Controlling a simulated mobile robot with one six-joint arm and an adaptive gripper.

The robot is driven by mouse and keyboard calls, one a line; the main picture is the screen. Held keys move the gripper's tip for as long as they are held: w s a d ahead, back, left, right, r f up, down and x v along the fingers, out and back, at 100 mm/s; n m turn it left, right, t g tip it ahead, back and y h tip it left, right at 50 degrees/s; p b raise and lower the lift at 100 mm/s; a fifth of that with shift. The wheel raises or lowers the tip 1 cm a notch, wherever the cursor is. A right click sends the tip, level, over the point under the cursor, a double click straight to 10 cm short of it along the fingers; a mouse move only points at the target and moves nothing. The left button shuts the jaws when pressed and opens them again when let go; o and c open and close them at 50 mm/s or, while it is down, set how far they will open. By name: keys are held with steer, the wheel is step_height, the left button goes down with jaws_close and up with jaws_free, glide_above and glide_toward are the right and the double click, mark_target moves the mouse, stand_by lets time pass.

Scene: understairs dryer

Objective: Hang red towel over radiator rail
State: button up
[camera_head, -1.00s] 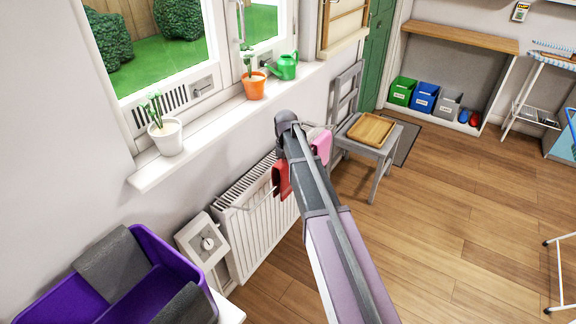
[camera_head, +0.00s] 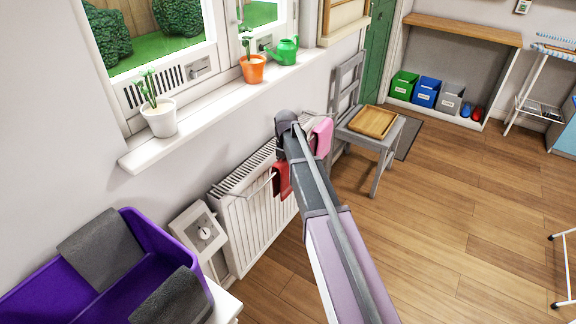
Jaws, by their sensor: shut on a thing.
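The red towel (camera_head: 283,181) hangs in folds at the radiator's front, close to the wire rail (camera_head: 259,187), and is partly covered by my arm. I cannot tell whether it rests on the rail or hangs from my gripper. The white radiator (camera_head: 252,222) stands under the window sill. My arm reaches over it, with its dark end joint above the rail. My gripper's fingers are hidden behind the arm.
A pink cloth (camera_head: 323,136) hangs at the rail's far end. A grey chair (camera_head: 377,140) with a wooden tray (camera_head: 373,121) stands beyond. The window sill (camera_head: 205,106) with potted plants overhangs the radiator. A purple bin (camera_head: 150,245) is at front left.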

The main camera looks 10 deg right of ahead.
steer(key=shift+f, duration=0.1)
stand_by(0.3)
steer(key=o, duration=1.2)
